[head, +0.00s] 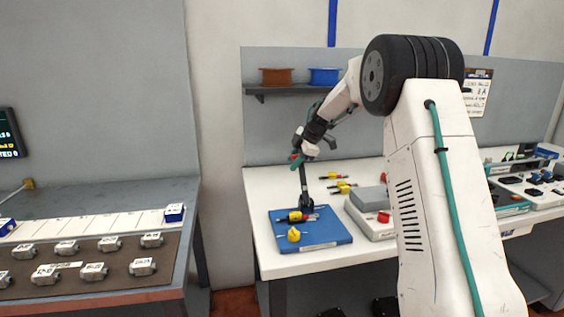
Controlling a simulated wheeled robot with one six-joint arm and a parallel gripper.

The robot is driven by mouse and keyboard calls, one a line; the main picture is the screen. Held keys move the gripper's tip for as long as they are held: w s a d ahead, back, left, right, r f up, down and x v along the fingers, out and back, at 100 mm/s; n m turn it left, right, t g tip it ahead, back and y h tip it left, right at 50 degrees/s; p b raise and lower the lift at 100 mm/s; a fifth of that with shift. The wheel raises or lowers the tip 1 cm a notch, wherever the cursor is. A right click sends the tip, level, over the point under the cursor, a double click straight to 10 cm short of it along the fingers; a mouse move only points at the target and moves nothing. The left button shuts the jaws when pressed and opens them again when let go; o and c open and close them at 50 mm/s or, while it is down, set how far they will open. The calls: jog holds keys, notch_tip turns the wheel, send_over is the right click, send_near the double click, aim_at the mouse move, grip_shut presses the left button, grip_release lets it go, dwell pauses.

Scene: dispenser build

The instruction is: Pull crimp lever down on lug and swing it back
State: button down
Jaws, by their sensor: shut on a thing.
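The crimp lever (304,183) is a dark bar standing nearly upright from a small dark crimp base (306,209). The base is at the back of a blue mat (331,239) on the white bench. My gripper (301,157) is at the lever's upper end and is shut on it. The fingers hide part of that end. A yellow piece (293,234) lies nearer the mat's front. The lug is too small to tell apart at the base.
Several red and yellow pieces (341,187) lie on the bench behind the mat. A grey box (369,198) and a red round part (383,217) are to the right. A shelf with an orange spool (276,76) and a blue spool (324,76) is above. The left bench (110,195) stands apart.

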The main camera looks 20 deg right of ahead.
jog(key=shift+s+d+f, duration=0.35)
jog(key=shift+d+f, duration=0.2)
jog(key=shift+f, duration=0.25)
jog(key=c, duration=1.3)
grip_release()
jog(key=shift+a+r, duration=0.1)
jog(key=shift+r, duration=0.05)
jog(key=shift+w+a+r+v, duration=0.1)
jog(key=shift+a+v, duration=0.05)
jog(key=shift+v, duration=1.2)
jog(key=shift+w+a+r+v, duration=0.15)
jog(key=shift+a+v, duration=0.05)
jog(key=shift+v, duration=1.15)
jog(key=shift+w+a+r+v, duration=0.1)
jog(key=shift+a+v, duration=0.05)
jog(key=shift+v, duration=1.2)
